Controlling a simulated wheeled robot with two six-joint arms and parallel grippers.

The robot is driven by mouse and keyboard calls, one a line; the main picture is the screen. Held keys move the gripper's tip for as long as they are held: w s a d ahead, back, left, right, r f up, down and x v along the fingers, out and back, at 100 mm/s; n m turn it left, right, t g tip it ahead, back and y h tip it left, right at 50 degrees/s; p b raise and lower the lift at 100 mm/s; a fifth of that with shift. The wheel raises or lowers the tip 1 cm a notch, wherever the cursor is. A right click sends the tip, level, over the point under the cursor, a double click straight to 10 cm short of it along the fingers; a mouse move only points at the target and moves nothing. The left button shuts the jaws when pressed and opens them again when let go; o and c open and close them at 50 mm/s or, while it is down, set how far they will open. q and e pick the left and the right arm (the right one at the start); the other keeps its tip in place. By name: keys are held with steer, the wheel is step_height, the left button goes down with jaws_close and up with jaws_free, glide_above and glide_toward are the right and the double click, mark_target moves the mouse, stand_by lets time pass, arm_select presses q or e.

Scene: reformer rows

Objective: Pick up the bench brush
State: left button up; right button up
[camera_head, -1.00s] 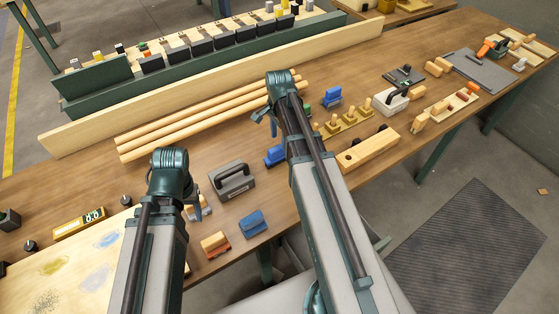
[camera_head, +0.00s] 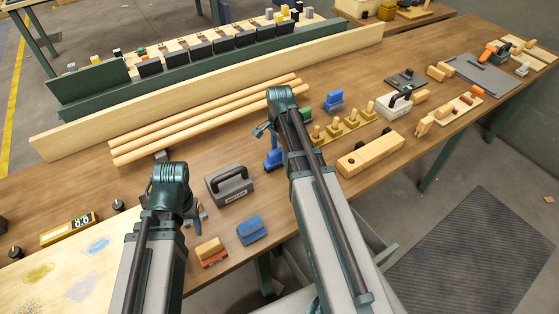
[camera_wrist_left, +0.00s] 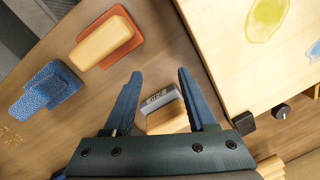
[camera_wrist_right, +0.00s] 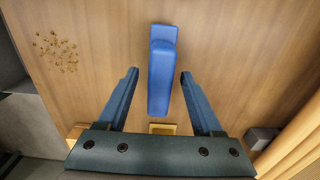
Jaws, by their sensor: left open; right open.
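I cannot tell for sure which piece is the bench brush. A wooden-topped block with an orange-red base (camera_head: 211,252) lies near the front edge; it also shows at the upper left of the left wrist view (camera_wrist_left: 106,38). My left gripper (camera_wrist_left: 155,75) is open, pointing down over the bench. A grey-and-wood block (camera_wrist_left: 166,110) shows between its fingers, not gripped. My right gripper (camera_wrist_right: 158,72) is open, with a long blue tool (camera_wrist_right: 160,75) lying between and beyond its fingertips. My arms hide part of the bench in the head view.
A blue textured block (camera_head: 252,230) lies beside the orange-based one. A grey handled tool (camera_head: 229,184) stands behind them. Long wooden rods (camera_head: 205,120) lie toward the back. A peg stand (camera_head: 343,127) and a wooden plane-like block (camera_head: 370,153) are to the right. A pale board (camera_head: 70,275) is at left.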

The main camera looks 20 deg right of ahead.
jaws_close()
stand_by(0.5)
